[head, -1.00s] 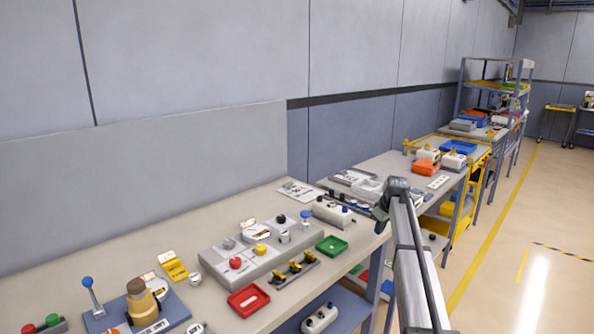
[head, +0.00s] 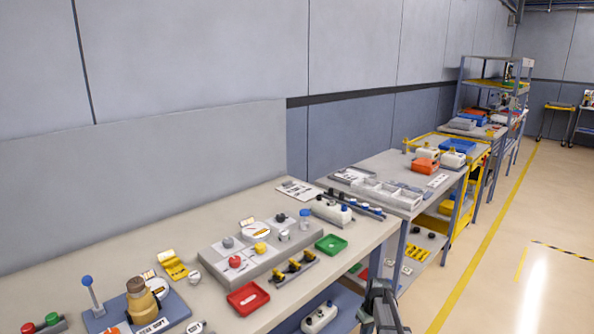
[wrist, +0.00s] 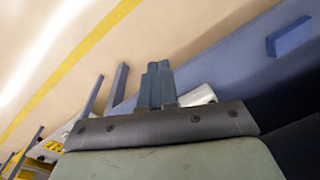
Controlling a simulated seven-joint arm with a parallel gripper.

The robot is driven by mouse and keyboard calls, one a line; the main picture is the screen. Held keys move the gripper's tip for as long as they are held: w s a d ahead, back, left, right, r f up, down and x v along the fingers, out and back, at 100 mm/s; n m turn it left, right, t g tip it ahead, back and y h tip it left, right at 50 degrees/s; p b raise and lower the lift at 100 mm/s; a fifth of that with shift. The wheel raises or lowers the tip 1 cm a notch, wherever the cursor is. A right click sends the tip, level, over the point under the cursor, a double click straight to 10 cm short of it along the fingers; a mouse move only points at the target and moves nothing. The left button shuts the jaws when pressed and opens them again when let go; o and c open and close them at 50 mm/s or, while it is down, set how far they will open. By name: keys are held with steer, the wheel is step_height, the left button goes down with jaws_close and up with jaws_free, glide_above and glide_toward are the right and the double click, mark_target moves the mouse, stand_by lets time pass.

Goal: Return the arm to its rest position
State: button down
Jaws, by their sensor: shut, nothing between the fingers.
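My gripper (wrist: 156,68) shows in the wrist view with its two dark blue fingers together and nothing between them. Floor and blue bench framework lie beyond the fingertips, and I see no contact with them. In the head view, a dark part of my arm shows at the bottom edge, in front of the near bench's right end. I cannot make out the fingers there.
The near bench (head: 120,240) carries a grey panel with knobs, a red tray (head: 248,299), a green tray (head: 331,244) and a lever unit. A white unit (head: 319,317) sits on its lower shelf. The floor (head: 520,290) at right is clear.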

steer(key=s+a+f+m+g, duration=0.1)
steer(key=s+a+f, duration=0.1)
steer(key=s+f, duration=0.5)
steer(key=s+a+f+g, duration=0.15)
steer(key=s+f, duration=0.25)
steer(key=s, duration=0.6)
steer(key=s+a+f+m+g, duration=0.1)
steer(key=s+a+f, duration=0.1)
steer(key=s+f, duration=0.5)
steer(key=s+a+f+m+g, duration=0.1)
steer(key=s, duration=1.3)
steer(key=s+a+f+m+g+h, duration=0.1)
steer(key=s+g, duration=0.1)
steer(key=s, duration=1.2)
steer(key=shift+s, duration=0.15)
steer(key=shift+a, duration=0.1)
